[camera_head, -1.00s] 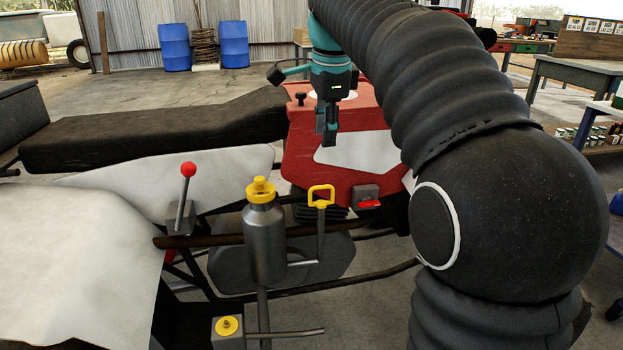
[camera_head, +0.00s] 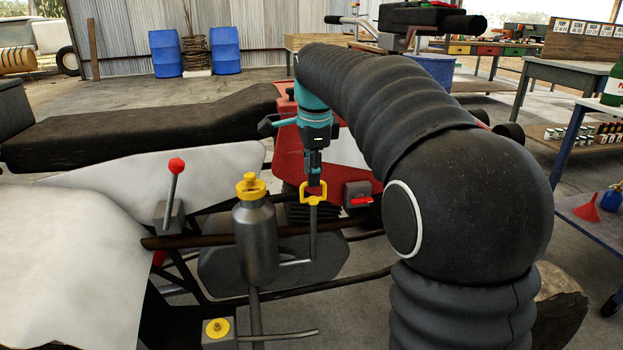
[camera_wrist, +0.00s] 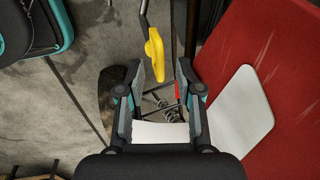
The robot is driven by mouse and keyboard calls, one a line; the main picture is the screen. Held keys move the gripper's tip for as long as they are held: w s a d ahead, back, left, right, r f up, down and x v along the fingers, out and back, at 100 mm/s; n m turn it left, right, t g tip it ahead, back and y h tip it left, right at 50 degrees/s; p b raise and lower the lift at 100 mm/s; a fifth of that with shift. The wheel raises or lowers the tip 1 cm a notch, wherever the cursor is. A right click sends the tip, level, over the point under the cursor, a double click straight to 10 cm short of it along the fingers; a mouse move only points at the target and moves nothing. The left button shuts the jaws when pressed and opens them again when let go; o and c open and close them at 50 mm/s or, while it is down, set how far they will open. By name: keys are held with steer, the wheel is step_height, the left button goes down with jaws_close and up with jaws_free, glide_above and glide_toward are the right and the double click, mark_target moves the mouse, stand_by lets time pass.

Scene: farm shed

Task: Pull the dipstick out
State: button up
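The dipstick has a yellow loop handle (camera_head: 313,193) on top of a thin upright grey tube, right of a grey canister with a yellow cap (camera_head: 251,187). My gripper (camera_head: 314,181) points down just above the handle in the head view. In the wrist view the yellow handle (camera_wrist: 154,54) lies ahead of my gripper (camera_wrist: 168,72), near the gap between its fingers. The two fingers stand apart with nothing held between them. The handle appears seated on its tube. Whether a finger touches it cannot be told.
A lever with a red knob (camera_head: 176,166) stands at the left. A small grey box with a red switch (camera_head: 358,196) sits close right of the handle. The red tank (camera_head: 288,160) rises behind my gripper. A dark bar crosses behind the canister.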

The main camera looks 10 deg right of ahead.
steer(key=shift+w+f, duration=0.15)
steer(key=shift+f, duration=0.55)
jaws_close()
steer(key=shift+r, duration=0.1)
